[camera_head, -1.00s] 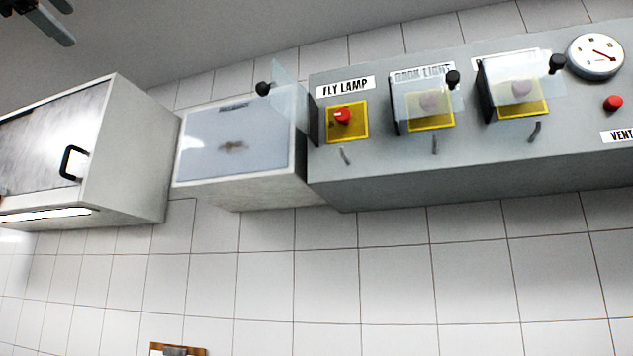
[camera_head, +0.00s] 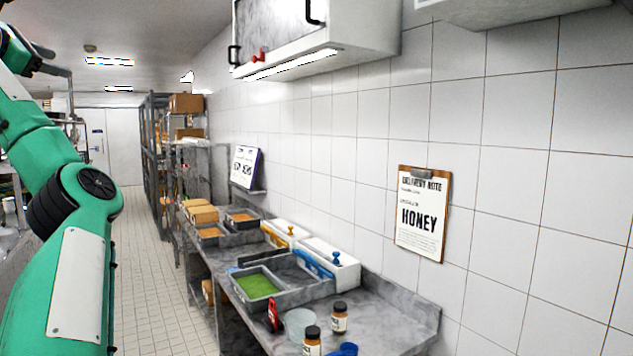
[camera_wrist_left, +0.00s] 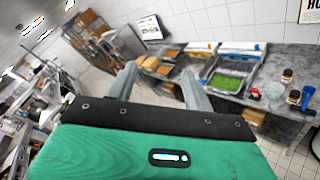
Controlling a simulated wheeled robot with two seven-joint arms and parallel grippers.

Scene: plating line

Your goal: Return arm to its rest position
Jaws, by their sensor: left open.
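My left arm (camera_head: 75,210), green with a black joint, rises along the left edge in the head view. My left gripper (camera_head: 58,62) is at the upper left there, raised in the air and small in the picture. In the left wrist view the two grey fingers of the left gripper (camera_wrist_left: 158,84) stand wide apart with nothing between them. The fingers are clear of the counter and point out over the aisle. My right gripper does not show in either view.
A wall cabinet (camera_head: 370,32) and honey clipboard (camera_head: 421,215) hang above. The tiled aisle (camera_head: 150,270) is open; shelving (camera_head: 160,150) stands behind.

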